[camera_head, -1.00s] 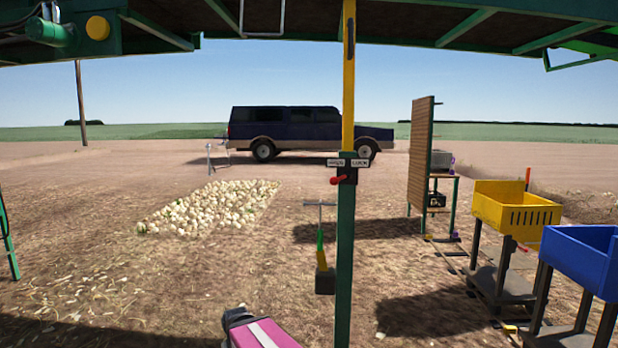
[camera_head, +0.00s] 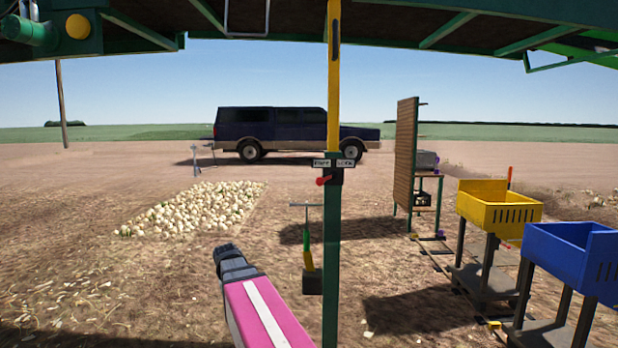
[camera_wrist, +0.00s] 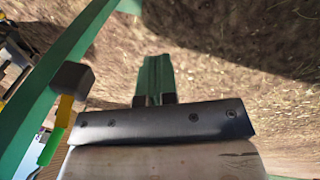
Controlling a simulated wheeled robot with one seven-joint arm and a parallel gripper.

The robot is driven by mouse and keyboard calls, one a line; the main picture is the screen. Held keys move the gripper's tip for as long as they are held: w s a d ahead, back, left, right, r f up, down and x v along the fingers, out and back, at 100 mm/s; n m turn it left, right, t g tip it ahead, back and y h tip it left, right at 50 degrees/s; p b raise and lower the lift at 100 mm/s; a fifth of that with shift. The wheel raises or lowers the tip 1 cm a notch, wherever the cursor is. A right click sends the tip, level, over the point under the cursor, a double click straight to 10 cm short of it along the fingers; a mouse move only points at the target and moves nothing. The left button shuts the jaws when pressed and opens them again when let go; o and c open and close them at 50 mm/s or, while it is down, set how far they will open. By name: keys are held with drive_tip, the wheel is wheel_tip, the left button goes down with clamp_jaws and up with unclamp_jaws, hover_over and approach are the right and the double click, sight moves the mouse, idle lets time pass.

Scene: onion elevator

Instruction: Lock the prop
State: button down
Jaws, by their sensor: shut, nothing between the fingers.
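The prop is an upright post with a yellow upper part (camera_head: 333,100) and a green lower part (camera_head: 331,260) in the head view. A plate (camera_head: 334,163) on it reads FREE at left and LOCK at right. Below it, a small red-knobbed lever (camera_head: 323,181) points left, under the FREE side. My gripper (camera_head: 228,250) is shut and empty, low and left of the post, apart from the lever. In the wrist view, a green bar stands just beyond my gripper (camera_wrist: 154,100); I cannot tell which part it is. The lever is not visible there.
A T-handled tool (camera_head: 306,238) with a black block (camera_head: 312,282) hangs just left of the post. An onion pile (camera_head: 195,208) lies on the ground behind. Yellow (camera_head: 490,214) and blue (camera_head: 560,255) bins stand at right. The elevator frame (camera_head: 470,22) spans overhead.

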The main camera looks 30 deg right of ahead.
sight(326, 178)
drive_tip(key=w+d+r+m+h, duration=0.1)
drive_tip(key=w+d+r, duration=0.15)
drive_tip(key=r, duration=0.45)
drive_tip(key=w+d+r+m+h, duration=0.1)
drive_tip(key=w+d+r, duration=0.1)
drive_tip(key=d+r, duration=0.35)
drive_tip(key=s+d+r+m+h, duration=0.1)
drive_tip(key=d+r+m, duration=0.2)
drive_tip(key=r, duration=1.5)
drive_tip(key=s+d+r+m+g+h, duration=0.1)
drive_tip(key=d+r, duration=0.6)
drive_tip(key=r, duration=1.1)
drive_tip(key=shift+s+r+m, duration=0.2)
drive_tip(key=shift+s+m, duration=0.3)
drive_tip(key=shift+m, duration=0.6)
drive_tip(key=s+d+f, duration=0.3)
drive_tip(key=d+f, duration=0.5)
drive_tip(key=f, duration=0.1)
drive_tip(key=shift+s+d, duration=0.15)
drive_tip(key=shift+s+f, duration=0.1)
drive_tip(key=shift+s, duration=0.05)
